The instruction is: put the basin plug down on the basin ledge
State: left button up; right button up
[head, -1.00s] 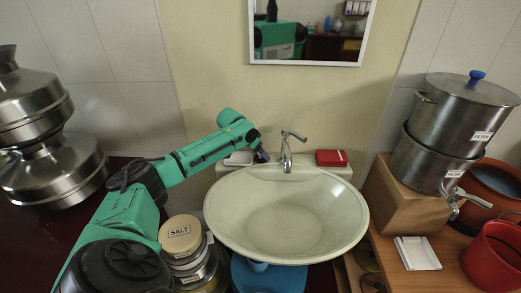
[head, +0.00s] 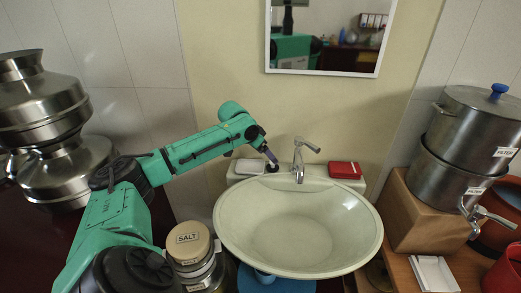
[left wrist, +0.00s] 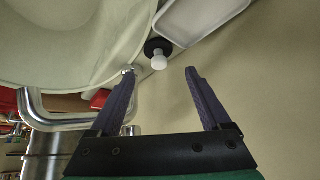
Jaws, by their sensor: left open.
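The basin plug (left wrist: 158,52), a black disc with a white knob, rests on the pale basin ledge (head: 318,178). It sits between the white soap dish (head: 250,166) and the chrome tap (head: 299,160). In the head view the plug is a small dark spot partly hidden by my gripper. My left gripper (head: 272,158) is just above the ledge at the plug. In the left wrist view the gripper (left wrist: 160,70) is open and empty, with the plug beyond the fingertips and apart from them. My right gripper is not in view.
The green-white basin (head: 298,225) is empty. A red box (head: 345,170) lies on the ledge right of the tap. A mirror (head: 325,35) hangs above. Salt tins (head: 188,240) stand at lower left, steel pots (head: 470,140) at right.

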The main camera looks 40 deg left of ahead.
pick_arm(q)
jog(key=b+v, duration=0.1)
jog(key=v, duration=0.4)
jog(key=shift+s+r, duration=0.2)
jog(key=shift+r, duration=0.1)
